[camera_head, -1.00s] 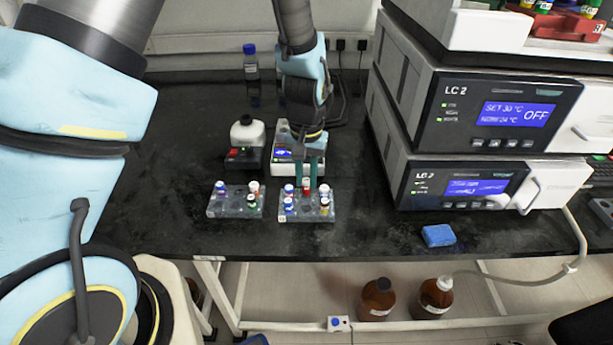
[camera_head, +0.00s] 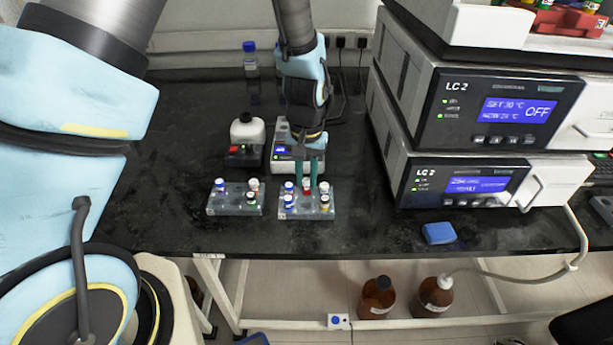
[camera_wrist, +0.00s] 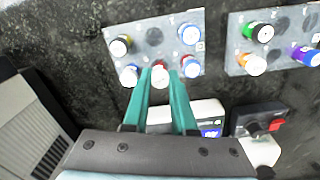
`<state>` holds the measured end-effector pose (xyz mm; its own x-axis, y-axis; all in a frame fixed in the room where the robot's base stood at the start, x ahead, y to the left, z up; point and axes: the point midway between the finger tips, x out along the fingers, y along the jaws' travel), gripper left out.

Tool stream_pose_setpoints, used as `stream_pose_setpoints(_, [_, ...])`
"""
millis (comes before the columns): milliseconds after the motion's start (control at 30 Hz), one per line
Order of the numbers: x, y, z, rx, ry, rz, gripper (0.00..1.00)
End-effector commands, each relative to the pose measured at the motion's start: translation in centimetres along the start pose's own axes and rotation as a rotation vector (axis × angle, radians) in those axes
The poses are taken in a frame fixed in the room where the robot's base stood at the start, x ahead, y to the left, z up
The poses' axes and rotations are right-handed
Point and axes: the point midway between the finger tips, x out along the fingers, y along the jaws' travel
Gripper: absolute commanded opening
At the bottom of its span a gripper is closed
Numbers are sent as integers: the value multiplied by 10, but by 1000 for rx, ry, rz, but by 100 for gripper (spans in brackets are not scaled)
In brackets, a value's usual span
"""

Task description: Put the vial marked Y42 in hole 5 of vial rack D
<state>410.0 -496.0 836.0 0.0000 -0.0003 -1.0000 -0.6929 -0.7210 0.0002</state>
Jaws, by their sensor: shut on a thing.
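My gripper (camera_wrist: 159,74) is closed around a red-capped vial (camera_wrist: 160,80) at one edge of a clear vial rack (camera_wrist: 155,50). In the head view, my gripper (camera_head: 314,180) is over this right-hand rack (camera_head: 306,213), with the red cap (camera_head: 306,187) at its fingertips. I cannot tell how deep the vial sits in its hole. The rack also holds several blue-capped vials (camera_wrist: 188,34) and one with a dark, yellowish cap (camera_wrist: 120,46). Vial marks and rack letters are too small to read.
Stacked LC 2 units (camera_head: 480,140) stand at the right. A blue sponge (camera_head: 438,233) lies near the front edge. The bench left of the racks is clear.

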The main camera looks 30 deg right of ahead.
Motion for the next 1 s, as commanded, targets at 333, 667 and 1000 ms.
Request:
stream_pose_setpoints(333, [10, 0, 0, 0, 0, 0, 0])
stream_pose_setpoints(667, [11, 0, 0, 0, 0, 0, 0])
stream_pose_setpoints(1000, [11, 0, 0, 0, 0, 0, 60])
